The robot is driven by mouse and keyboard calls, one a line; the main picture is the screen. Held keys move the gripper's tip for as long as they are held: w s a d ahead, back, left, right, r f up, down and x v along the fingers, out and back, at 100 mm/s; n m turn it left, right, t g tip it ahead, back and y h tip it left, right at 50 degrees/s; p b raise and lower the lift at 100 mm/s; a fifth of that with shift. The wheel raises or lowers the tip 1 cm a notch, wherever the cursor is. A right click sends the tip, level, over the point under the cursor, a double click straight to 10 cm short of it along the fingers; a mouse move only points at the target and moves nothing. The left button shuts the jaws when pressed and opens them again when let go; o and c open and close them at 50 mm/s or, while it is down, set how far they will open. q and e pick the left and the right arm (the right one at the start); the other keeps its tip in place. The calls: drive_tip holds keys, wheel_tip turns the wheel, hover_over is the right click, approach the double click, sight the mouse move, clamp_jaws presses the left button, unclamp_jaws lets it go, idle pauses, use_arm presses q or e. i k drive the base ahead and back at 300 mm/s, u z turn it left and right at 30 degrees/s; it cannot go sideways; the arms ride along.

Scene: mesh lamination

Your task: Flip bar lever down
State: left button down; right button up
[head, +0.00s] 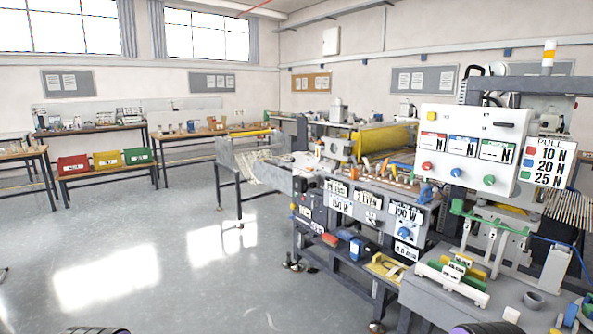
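The lamination machine (352,205) stands on the right half of the head view. I cannot tell for certain which part is the bar lever. A green bar (492,219) lies across upright supports below the white panel (461,148). A small black handle (504,125) sticks out at the panel's upper right. Neither gripper's fingers show. Only dark rounded parts, apparently of my arms, show at the bottom edge, one left and one right, apart from the machine.
A grey bench (431,300) at the lower right carries a white holder with green and yellow pieces (454,276) and a grey cup (534,299). Red, yellow and green bins (107,159) sit on a low rack at the left.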

sight(393, 166)
drive_tip(key=u, duration=0.15)
drive_tip(key=k, duration=0.2)
drive_tip(key=u, duration=0.45)
drive_tip(key=i, duration=1.15)
drive_tip(key=z, duration=0.35)
drive_tip(key=i, duration=0.75)
drive_tip(key=z, duration=1.4)
drive_tip(key=i, duration=0.6)
drive_tip(key=z, duration=0.5)
